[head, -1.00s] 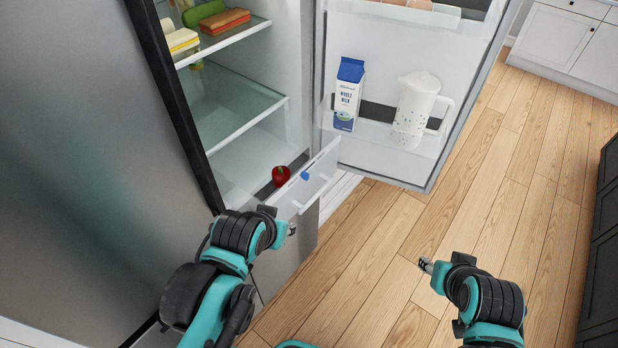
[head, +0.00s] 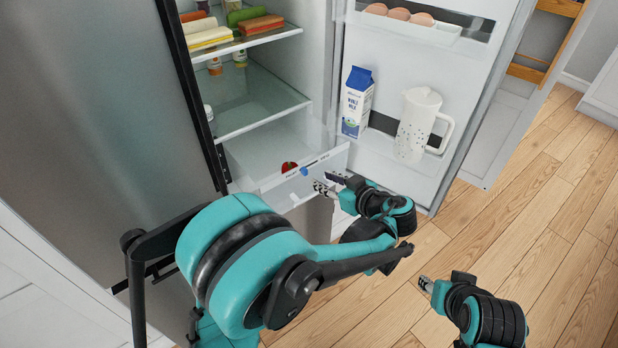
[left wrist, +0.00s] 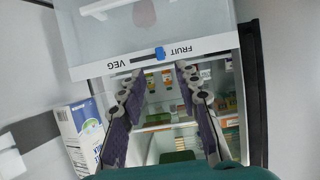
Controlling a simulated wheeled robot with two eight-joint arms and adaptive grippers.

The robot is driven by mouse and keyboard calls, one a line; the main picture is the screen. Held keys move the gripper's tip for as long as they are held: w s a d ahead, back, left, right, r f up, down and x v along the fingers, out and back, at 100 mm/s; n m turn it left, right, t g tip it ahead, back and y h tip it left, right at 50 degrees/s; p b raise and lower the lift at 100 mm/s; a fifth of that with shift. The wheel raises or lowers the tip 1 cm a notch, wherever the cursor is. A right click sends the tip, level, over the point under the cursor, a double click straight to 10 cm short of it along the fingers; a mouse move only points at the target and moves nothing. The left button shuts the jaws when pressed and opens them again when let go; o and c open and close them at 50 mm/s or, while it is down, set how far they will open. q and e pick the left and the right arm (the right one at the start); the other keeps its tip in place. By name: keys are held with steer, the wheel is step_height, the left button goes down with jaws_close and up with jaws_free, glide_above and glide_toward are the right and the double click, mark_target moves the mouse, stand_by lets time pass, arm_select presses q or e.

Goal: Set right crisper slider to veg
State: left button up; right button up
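The crisper drawer (head: 275,187) is at the bottom of the open fridge. Its front carries a blue slider (head: 304,171). In the left wrist view the slider (left wrist: 160,53) sits on a label strip beside the word FRUIT, with VEG at the strip's other end. My left gripper (head: 331,183) is open and empty, just in front of the drawer front and right of the slider in the head view. In the left wrist view its spread fingers (left wrist: 160,74) point at the strip, with the slider between their tips. My right gripper (head: 425,285) is over the floor; its finger gap is unclear.
A red fruit or vegetable (head: 289,167) lies in the drawer. The open fridge door (head: 400,182) at right holds a milk carton (head: 356,103), a white pitcher (head: 416,125) and eggs (head: 400,14). Food stands on the glass shelves (head: 262,104). The wood floor at right is clear.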

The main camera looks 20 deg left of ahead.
mark_target(307, 172)
arm_select(q)
steer(key=b+x, duration=0.2)
steer(key=x, duration=0.5)
steer(key=shift+w+a+f, duration=0.15)
steer(key=shift+w+a, duration=0.05)
steer(key=shift+a, duration=0.1)
